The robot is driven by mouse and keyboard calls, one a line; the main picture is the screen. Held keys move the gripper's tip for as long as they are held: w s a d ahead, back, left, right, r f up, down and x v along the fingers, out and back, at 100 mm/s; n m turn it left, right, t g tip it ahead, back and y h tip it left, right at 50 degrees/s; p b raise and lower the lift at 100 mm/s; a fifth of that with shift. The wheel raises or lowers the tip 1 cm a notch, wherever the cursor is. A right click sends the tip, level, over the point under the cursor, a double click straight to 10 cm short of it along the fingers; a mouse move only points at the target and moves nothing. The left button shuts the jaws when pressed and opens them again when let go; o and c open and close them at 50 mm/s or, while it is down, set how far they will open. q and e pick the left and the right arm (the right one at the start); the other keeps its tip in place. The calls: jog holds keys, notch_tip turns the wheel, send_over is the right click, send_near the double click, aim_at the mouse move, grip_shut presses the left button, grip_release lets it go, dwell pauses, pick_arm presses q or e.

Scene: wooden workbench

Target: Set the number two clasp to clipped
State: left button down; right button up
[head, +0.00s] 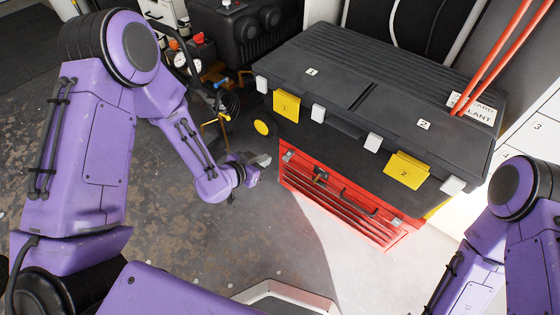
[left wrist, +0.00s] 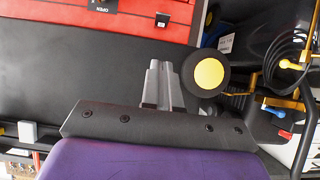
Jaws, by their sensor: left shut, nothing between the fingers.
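The number one clasp (head: 286,106) is a similar yellow plate on the front left. My left gripper (head: 264,160) is shut and empty, in front of the toolbox's left end, well left of and apart from the number two clasp. My right gripper is out of view.
A red drawer box (head: 340,205) with a handle sits below the toolbox front. A wheel with a yellow hub (head: 262,127) is near my left gripper.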

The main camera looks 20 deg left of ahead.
pick_arm(q)
jog(key=b, duration=0.2)
send_near(286, 157)
jog(key=w+d, duration=0.1)
jog(key=w, duration=0.3)
jog(key=shift+w+d+f+b, duration=0.1)
jog(key=shift+d+f+b, duration=0.1)
jog(key=shift+f+b, duration=0.3)
jog(key=shift+w+d+f+b, duration=0.1)
jog(key=shift+d+f+b, duration=0.05)
jog(key=shift+f+b, duration=0.3)
jog(key=shift+w+f, duration=0.2)
jog(key=shift+f, duration=0.3)
jog(key=shift+d, duration=0.1)
